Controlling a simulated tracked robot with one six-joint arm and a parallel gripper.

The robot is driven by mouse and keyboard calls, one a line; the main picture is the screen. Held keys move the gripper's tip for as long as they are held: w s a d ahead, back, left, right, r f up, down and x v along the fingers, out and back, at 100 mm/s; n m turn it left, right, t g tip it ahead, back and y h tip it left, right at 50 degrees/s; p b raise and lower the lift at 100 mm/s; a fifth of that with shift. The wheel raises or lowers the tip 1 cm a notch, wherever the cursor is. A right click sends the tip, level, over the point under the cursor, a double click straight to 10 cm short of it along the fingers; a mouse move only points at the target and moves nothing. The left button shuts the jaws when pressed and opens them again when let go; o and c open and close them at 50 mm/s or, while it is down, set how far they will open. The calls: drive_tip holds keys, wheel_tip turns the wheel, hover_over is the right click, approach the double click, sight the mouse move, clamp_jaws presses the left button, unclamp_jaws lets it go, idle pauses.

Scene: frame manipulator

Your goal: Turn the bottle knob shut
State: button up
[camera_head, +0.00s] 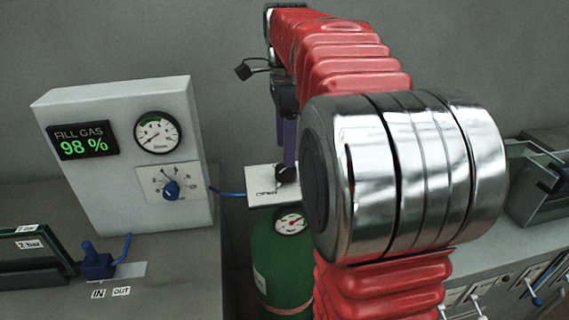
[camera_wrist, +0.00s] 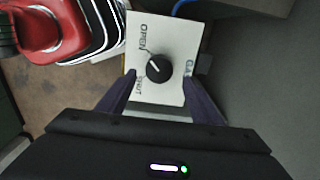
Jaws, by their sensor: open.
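The bottle knob (camera_wrist: 158,68) is small, round and black, on a white plate (camera_wrist: 170,98) marked OPEN, SHUT and GAS in the wrist view. Its white pointer line is directed up-left, towards the word OPEN. My gripper (camera_wrist: 159,75) is open, with one purple finger on each side of the knob and a gap visible on both sides. In the head view the fingers reach down to the knob (camera_head: 287,174). The green gas bottle (camera_head: 278,255) stands below the plate; my arm hides part of it.
A grey panel (camera_head: 95,190) on the left reads FILL GAS 98 % and carries a gauge (camera_head: 157,132) and a blue knob (camera_head: 171,189). A blue hose (camera_head: 228,193) runs from it towards the plate. A counter with blue-handled levers (camera_head: 532,293) is at the right.

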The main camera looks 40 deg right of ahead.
sight(286, 172)
drive_tip(key=shift+f, duration=2.75)
drive_tip(key=c, duration=1.1)
